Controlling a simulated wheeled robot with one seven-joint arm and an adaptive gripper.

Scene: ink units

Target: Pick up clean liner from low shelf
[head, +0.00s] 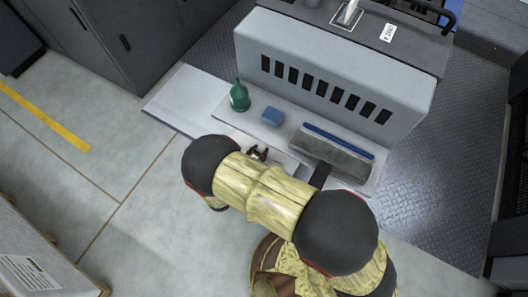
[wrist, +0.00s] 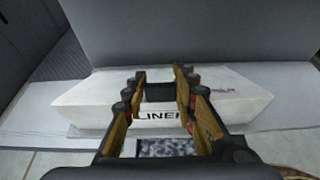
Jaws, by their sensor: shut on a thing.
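The clean liner (wrist: 90,98) is a white block or box marked "LINER", lying flat across the wrist view. My gripper (wrist: 161,88) is shut on it near its middle, with one finger on each side of the lettering. In the head view, my gripper (head: 258,153) is mostly behind my own arm, over the low shelf (head: 262,131). Only a small pale part of the liner (head: 286,160) shows there. I cannot tell whether the liner touches the shelf or is just above it.
A green bottle (head: 239,97) and a blue block (head: 273,116) stand on the shelf, left of a grey tray (head: 325,155) with a blue bar (head: 338,139). The slotted grey machine (head: 325,85) rises behind. Open floor (head: 110,150) lies to the left.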

